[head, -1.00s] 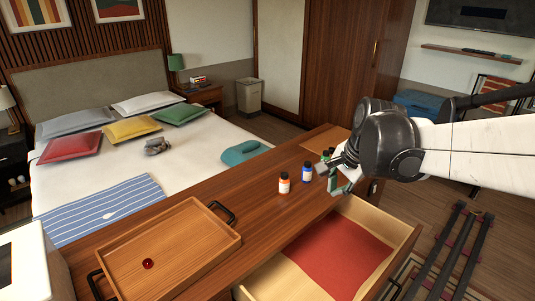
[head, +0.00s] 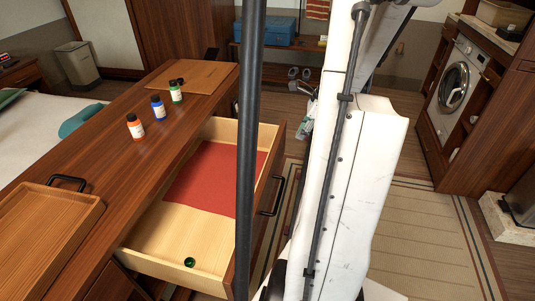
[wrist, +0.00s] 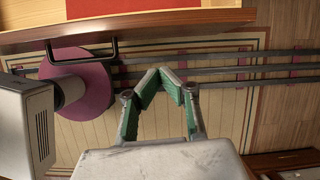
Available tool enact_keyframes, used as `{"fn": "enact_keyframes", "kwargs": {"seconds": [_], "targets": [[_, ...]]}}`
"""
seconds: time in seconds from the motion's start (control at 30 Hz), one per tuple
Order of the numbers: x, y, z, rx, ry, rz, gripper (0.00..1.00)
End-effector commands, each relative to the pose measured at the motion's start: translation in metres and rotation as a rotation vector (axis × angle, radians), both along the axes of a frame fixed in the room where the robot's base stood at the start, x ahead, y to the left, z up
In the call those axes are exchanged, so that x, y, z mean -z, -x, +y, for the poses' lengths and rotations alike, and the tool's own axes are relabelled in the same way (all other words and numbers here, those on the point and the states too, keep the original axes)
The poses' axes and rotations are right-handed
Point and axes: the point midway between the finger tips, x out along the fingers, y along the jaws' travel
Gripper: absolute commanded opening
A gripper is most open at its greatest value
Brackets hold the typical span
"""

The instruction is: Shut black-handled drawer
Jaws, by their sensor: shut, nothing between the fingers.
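The drawer (head: 272,160) stands pulled out from the wooden counter, showing a red liner (head: 215,178) and a small green round item (head: 190,262) inside. In the wrist view the handle (wrist: 82,57) hangs on the front panel (wrist: 200,27) at upper left. My gripper (wrist: 168,70) is shut and empty, to the right of the handle and apparently apart from the panel. In the head view my gripper (head: 304,124) is small and partly hidden by my arm, outside the drawer front.
Orange (head: 135,127), blue (head: 158,107) and green-labelled bottles (head: 175,92) stand on the counter (head: 190,120) near a wooden tray (head: 45,235). Rails run along the floor in front of the drawer (wrist: 225,70). A washing machine (head: 455,85) is at right.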

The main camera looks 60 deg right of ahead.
Motion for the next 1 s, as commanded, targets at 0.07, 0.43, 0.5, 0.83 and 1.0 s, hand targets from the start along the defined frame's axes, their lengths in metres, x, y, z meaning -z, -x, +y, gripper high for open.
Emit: {"fn": "enact_keyframes", "kwargs": {"seconds": [0.07,0.43,0.5,0.83,1.0], "targets": [[0.012,0.014,-0.009,0.053,-0.023,0.000,0.00],[0.042,0.014,-0.012,0.090,-0.042,-0.001,0.00],[0.054,0.009,-0.011,0.089,-0.042,-0.001,0.00],[0.111,-0.013,-0.004,0.088,-0.040,-0.002,0.00],[0.111,-0.035,0.004,0.086,-0.041,-0.002,0.00]]}}
